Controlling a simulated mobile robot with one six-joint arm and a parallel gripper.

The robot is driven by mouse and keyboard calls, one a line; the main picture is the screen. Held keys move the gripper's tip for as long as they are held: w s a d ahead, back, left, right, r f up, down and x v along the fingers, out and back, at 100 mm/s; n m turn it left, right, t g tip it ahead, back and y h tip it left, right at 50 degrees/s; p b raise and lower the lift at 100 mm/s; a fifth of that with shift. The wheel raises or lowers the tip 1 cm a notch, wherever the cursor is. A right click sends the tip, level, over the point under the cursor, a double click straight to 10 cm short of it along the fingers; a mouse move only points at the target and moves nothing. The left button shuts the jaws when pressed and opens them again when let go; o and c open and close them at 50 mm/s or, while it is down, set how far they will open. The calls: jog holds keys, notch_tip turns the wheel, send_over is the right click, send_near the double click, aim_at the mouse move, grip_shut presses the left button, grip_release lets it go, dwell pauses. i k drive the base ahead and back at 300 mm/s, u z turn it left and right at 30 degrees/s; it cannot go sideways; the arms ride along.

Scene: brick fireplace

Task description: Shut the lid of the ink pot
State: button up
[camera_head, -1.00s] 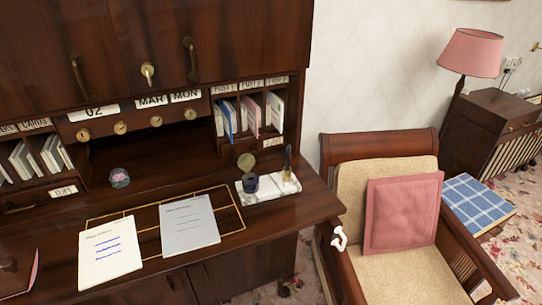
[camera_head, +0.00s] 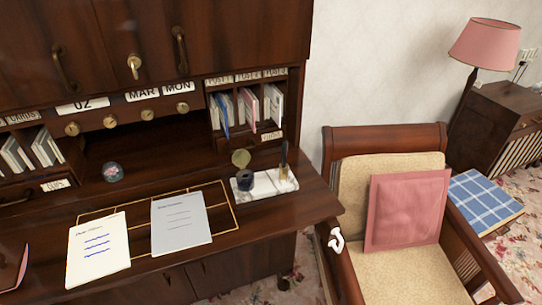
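The ink pot (camera_head: 245,181) is a small dark blue pot on the left end of a white marble stand (camera_head: 268,187), on the right part of the desk. Its round brass-coloured lid (camera_head: 241,158) stands up open behind the pot's mouth. The hinge is too small to make out. My gripper does not show in this view, so its distance from the lid cannot be told.
A dark pen (camera_head: 284,160) stands upright on the marble stand. Two sheets, one cream (camera_head: 98,250) and one grey (camera_head: 181,222), lie on the desk (camera_head: 285,222). A glass ball (camera_head: 113,172) sits farther left. An armchair (camera_head: 395,165) stands right of the desk.

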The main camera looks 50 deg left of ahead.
aim_at(242, 158)
jog(key=z, duration=0.1)
jog(key=k, duration=0.6)
jog(key=u, duration=3.25)
jog(key=i, duration=0.1)
jog(key=u, duration=2.5)
jog(key=i, duration=0.15)
jog(key=z, duration=2.5)
